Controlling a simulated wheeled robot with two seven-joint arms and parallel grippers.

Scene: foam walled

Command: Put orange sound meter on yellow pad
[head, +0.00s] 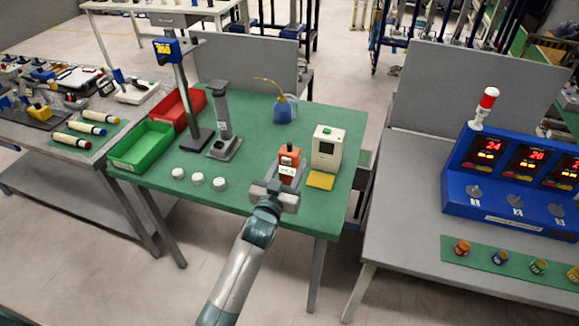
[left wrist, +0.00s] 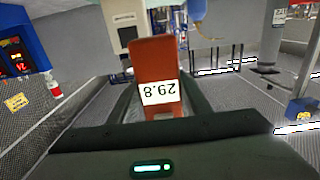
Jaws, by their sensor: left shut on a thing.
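The orange sound meter (head: 289,160) stands upright between the fingers of my left gripper (head: 285,180), over the right front part of the green table. In the left wrist view the meter (left wrist: 156,65) shows its white label reading 29.8 upside down, with my left gripper (left wrist: 155,105) shut on it. The yellow pad (head: 320,180) lies just right of the meter, in front of a white device. The meter is beside the pad, not over it. I cannot tell whether its base touches the table. My right gripper is in neither view.
The white device (head: 327,147) stands behind the pad. A blue oil can (head: 285,109) is farther back. Several white caps (head: 197,179), a grey stand (head: 222,125), a green bin (head: 142,145) and a red bin (head: 178,108) occupy the left. The table's middle is clear.

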